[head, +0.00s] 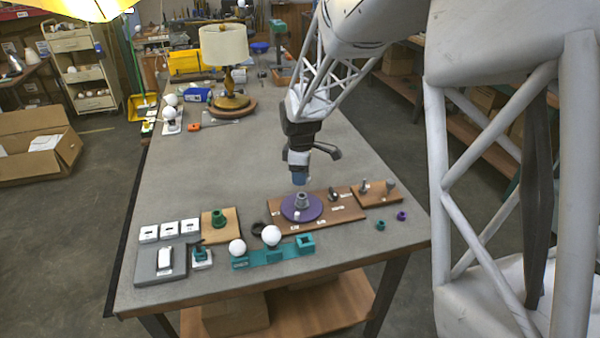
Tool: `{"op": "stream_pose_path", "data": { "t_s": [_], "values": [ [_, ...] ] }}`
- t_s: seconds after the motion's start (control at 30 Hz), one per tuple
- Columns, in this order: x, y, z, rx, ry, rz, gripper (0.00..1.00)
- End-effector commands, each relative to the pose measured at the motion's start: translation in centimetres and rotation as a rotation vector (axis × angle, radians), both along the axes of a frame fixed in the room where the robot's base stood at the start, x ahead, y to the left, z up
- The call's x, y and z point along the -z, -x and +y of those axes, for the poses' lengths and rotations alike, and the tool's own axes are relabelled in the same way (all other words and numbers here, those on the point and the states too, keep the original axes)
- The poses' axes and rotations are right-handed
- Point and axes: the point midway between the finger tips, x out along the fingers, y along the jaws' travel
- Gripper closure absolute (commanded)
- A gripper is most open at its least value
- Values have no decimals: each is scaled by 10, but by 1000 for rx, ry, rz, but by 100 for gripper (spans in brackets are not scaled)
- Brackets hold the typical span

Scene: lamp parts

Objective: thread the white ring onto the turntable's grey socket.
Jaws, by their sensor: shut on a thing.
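The turntable is a round purple disc (287,213) on a brown wooden board, in front of my arm in the head view. Its grey socket (301,200) stands upright near the disc's middle. My gripper (300,182) points down just above the socket, with its blue lower end close over the socket's top. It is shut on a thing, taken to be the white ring. The ring itself is too small or hidden to make out, and I cannot tell whether it touches the socket.
Small metal parts stand on a brown board (377,196) to the right. A teal holder (268,257) with white balls, a green part on a wooden block (230,222) and white boxes lie to the left. A lamp (224,46) stands behind. The table's middle left is clear.

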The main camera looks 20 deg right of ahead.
Motion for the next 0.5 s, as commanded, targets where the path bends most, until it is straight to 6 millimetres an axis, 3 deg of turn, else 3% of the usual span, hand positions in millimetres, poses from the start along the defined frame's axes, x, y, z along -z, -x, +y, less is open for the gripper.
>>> {"op": "stream_pose_path", "data": {
  "t_s": [0.5],
  "values": [
    [26, 0, 0, 0, 0, 2, 73]
  ]
}}
